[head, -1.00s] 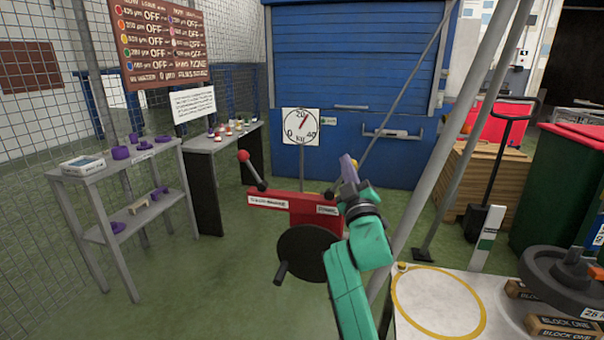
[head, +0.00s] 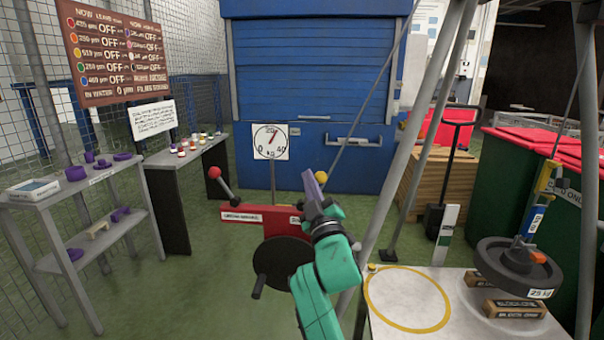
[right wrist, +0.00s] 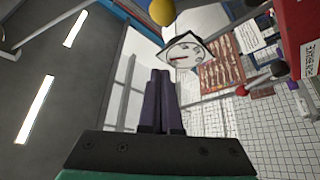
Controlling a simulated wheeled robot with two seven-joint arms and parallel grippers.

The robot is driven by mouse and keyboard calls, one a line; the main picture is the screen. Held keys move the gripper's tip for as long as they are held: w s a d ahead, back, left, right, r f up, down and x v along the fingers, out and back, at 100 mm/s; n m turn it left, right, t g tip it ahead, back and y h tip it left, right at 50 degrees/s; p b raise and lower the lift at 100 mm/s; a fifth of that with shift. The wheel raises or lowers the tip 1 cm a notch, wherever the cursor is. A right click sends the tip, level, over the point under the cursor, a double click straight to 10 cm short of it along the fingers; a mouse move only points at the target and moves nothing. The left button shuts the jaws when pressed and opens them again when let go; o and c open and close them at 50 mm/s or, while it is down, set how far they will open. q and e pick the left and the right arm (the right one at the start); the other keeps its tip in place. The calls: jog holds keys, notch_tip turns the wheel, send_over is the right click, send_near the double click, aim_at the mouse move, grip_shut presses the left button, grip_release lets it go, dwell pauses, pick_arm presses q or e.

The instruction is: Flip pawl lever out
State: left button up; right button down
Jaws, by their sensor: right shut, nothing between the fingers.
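A red winch frame (head: 262,219) with white labels stands in the middle of the head view, a dark round drum (head: 283,262) with a crank handle below it. A lever with a red knob (head: 215,172) leans up and left from its left part. A yellow knob (head: 321,177) shows just behind my right gripper (head: 311,182); its lever is hidden by the gripper and arm. I cannot read which label marks the pawl. The right gripper's purple fingers are together and empty, pointing up. In the right wrist view, the yellow knob (right wrist: 162,12) is beyond the shut fingers (right wrist: 160,78), apart in the picture.
A dial gauge (head: 270,141) stands behind the winch. Grey metal poles (head: 400,160) rise just right of my arm. A white platform (head: 450,290) with a yellow ring and a weight disc (head: 518,262) is at right. Shelves (head: 80,195) stand left; green floor between is clear.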

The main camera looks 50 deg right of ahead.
pick_arm(q)
jog(key=shift+s+d+f+b, duration=0.1)
jog(key=shift+d+f+b, duration=0.4)
jog(key=shift+d, duration=0.4)
pick_arm(e)
jog(key=v, duration=0.5)
jog(key=shift+s+d+f, duration=0.15)
jog(key=shift+d, duration=0.25)
pick_arm(q)
jog(key=shift+f, duration=0.1)
pick_arm(e)
jog(key=shift+d, duration=0.1)
pick_arm(q)
jog(key=shift+a, duration=0.25)
